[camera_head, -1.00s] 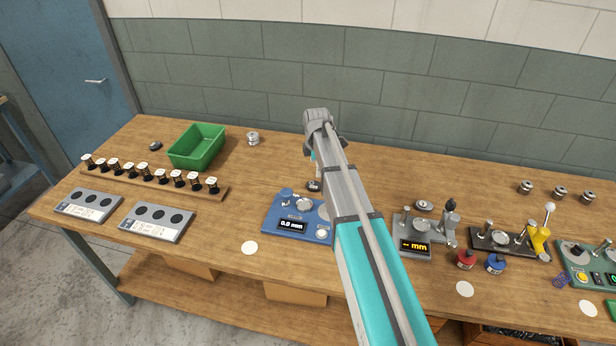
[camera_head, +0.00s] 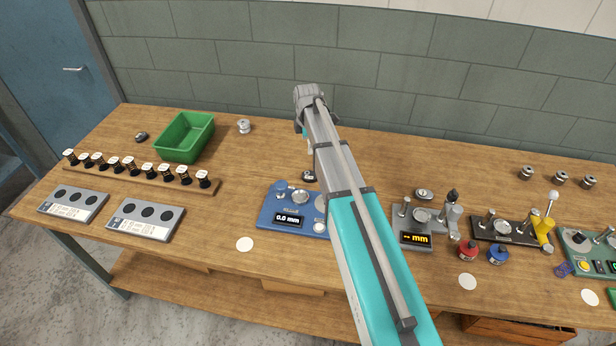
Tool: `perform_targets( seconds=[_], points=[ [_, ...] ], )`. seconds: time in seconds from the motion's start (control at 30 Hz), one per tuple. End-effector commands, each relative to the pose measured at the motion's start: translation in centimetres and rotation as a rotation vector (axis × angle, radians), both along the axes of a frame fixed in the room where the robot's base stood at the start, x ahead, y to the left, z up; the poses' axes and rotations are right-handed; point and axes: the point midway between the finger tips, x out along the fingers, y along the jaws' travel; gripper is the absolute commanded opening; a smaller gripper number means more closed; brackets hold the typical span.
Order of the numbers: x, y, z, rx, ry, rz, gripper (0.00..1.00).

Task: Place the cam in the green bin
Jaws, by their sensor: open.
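The green bin (camera_head: 163,154) stands at the back left of the bench, and its visible inside looks empty. My arm reaches from the bottom right over the middle of the bench, well right of the bin. My gripper is hidden behind the arm, so its fingers and anything between them do not show.
The blue gauge (camera_head: 290,222), the grey gauge (camera_head: 418,239) and a black fixture with a yellow lever (camera_head: 503,229) line the front.

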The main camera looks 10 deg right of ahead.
Motion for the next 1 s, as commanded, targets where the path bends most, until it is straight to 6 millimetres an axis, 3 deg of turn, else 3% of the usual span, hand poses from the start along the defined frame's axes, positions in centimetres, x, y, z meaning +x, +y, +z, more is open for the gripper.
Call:
perform_targets(
  seconds=[1.0],
  points=[
    [0.0,0.2,-7.1,0.000,0.000,0.002,1.00]
  ],
)
